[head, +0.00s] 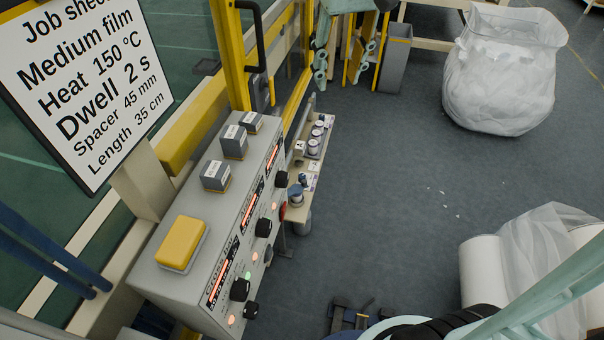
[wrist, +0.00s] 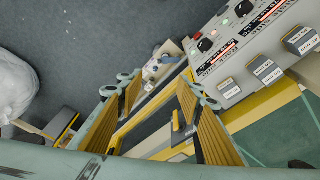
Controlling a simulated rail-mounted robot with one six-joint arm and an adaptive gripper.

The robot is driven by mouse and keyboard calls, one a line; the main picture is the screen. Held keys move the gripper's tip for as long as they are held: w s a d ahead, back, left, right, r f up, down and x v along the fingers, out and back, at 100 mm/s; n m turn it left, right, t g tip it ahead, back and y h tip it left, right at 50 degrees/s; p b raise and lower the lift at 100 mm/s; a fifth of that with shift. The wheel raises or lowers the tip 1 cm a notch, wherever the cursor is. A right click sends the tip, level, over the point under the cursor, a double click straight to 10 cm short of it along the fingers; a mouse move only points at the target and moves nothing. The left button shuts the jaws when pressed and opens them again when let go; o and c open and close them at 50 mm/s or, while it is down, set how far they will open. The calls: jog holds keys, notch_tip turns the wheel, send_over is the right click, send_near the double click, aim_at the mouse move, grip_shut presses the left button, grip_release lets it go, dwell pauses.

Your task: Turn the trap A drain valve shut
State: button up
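A low shelf (head: 309,165) beside the control panel carries several small canisters and white labels. The nearest canister (head: 296,192) has a blue-grey top. The shelf also shows in the wrist view (wrist: 172,47), beyond my fingertips. I cannot make out which fitting is the trap A drain valve; labels there are too small to read. My gripper (head: 342,70) hangs at the top of the head view, beyond the far end of the shelf and apart from it. In the wrist view my gripper (wrist: 162,88) has its two ribbed fingers spread wide, with nothing between them.
A control panel (head: 233,220) with black knobs and lit displays stands left of the shelf. Yellow frame posts (head: 233,55) rise behind it. A grey bin (head: 395,62) and a large white bag (head: 508,75) stand farther back.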

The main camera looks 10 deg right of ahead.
jog(key=w+f+p, duration=0.1)
jog(key=w+f, duration=0.3)
jog(key=w, duration=0.3)
jog(key=w+f+p, duration=0.2)
jog(key=w+f, duration=0.2)
jog(key=w, duration=0.3)
jog(key=n+g+p, duration=0.2)
jog(key=g+p, duration=0.1)
jog(key=p, duration=0.5)
send_over(302, 175)
notch_tip(302, 175, down, 46)
jog(key=shift+s+f, duration=0.1)
jog(key=shift+f, duration=0.4)
jog(key=shift+f, duration=0.2)
jog(key=shift+f+b, duration=0.55)
jog(key=shift+f, duration=6.15)
jog(key=shift+c, duration=0.2)
